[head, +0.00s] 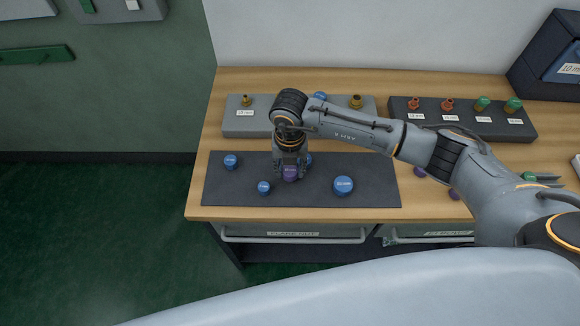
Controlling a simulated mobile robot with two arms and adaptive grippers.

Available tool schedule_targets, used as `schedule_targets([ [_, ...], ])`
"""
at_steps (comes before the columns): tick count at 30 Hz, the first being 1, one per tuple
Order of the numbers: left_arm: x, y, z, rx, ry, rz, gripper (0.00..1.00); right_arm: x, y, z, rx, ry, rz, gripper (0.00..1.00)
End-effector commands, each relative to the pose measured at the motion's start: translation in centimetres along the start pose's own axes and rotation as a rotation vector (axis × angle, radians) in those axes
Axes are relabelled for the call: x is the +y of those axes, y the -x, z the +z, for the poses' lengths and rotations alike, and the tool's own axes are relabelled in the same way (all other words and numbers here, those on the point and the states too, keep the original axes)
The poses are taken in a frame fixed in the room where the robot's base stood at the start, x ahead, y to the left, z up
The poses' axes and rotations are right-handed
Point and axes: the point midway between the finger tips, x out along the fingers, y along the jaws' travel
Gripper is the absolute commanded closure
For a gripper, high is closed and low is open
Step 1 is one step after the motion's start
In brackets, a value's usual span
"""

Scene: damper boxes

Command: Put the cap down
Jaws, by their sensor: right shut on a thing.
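My right gripper (290,170) points down over the dark mat (225,192) and is shut on a purple cap (290,174). The cap shows at the fingertips, low over the mat; I cannot tell whether it touches the mat. Blue caps lie around it on the mat: one at the left (231,162), a small one (264,187) just left of the gripper, and a large one (343,185) to the right. Another blue cap (309,159) is partly hidden behind the gripper. My left gripper is not in view.
A grey block (243,127) with brass fittings stands behind the mat. A dark block (470,125) with copper and green-topped fittings stands to its right. Purple caps (420,171) lie right of the mat, partly behind my arm. Drawers (293,234) are under the table's front edge.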

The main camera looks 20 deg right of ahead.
Motion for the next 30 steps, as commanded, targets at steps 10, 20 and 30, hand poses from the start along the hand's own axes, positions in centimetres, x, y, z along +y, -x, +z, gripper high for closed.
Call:
schedule_targets([
  [10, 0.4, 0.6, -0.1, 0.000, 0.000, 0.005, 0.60, 0.0, -1.2, 0.1, -0.002, 0.000, 0.002, 0.99],
  [20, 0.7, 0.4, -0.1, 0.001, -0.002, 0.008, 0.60, 0.0, -1.5, 0.1, -0.001, 0.000, 0.002, 0.38],
  [30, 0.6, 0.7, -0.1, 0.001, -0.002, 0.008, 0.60, 0.0, -0.9, 0.1, -0.002, 0.000, 0.002, 0.38],
])
